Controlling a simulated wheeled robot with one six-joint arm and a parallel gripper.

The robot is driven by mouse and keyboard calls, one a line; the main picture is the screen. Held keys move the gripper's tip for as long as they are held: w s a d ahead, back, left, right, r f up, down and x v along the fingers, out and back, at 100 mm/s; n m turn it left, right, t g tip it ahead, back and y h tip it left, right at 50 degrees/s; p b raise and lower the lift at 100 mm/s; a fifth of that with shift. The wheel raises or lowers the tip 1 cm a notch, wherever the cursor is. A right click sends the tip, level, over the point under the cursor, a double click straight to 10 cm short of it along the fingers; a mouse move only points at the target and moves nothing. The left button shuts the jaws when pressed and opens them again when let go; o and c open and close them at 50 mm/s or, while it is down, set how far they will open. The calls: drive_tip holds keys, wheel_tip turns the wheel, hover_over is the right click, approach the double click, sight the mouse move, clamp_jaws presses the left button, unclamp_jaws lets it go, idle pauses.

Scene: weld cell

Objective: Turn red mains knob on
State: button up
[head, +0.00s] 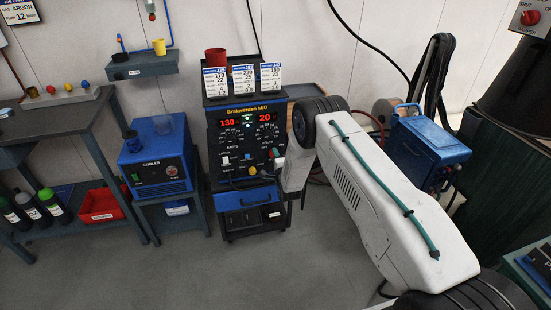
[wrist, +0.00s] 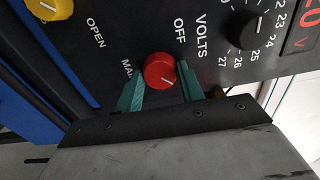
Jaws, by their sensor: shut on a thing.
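The red mains knob (wrist: 160,70) is on the dark front panel of the blue-and-black welder (head: 245,135). The teal fingers of my gripper (wrist: 160,85) are on either side of the knob and shut on it. The white mark on the knob's face points to the lower right in the wrist view. The word OFF is printed above and to the right of the knob; a label starting "MA" is partly hidden by the left finger. In the head view my gripper (head: 277,155) is at the right side of the welder panel.
A yellow knob (wrist: 48,8) by OPEN and a black VOLTS dial (wrist: 249,29) flank the red knob. The welder's displays are lit. A blue cooler (head: 157,160) stands left of the welder, and a blue box (head: 428,140) stands to the right. The floor in front is clear.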

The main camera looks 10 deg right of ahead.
drive_tip(key=o, duration=1)
drive_tip(key=shift+c, duration=0.2)
drive_tip(key=s, duration=0.7)
drive_tip(key=shift+s, duration=0.4)
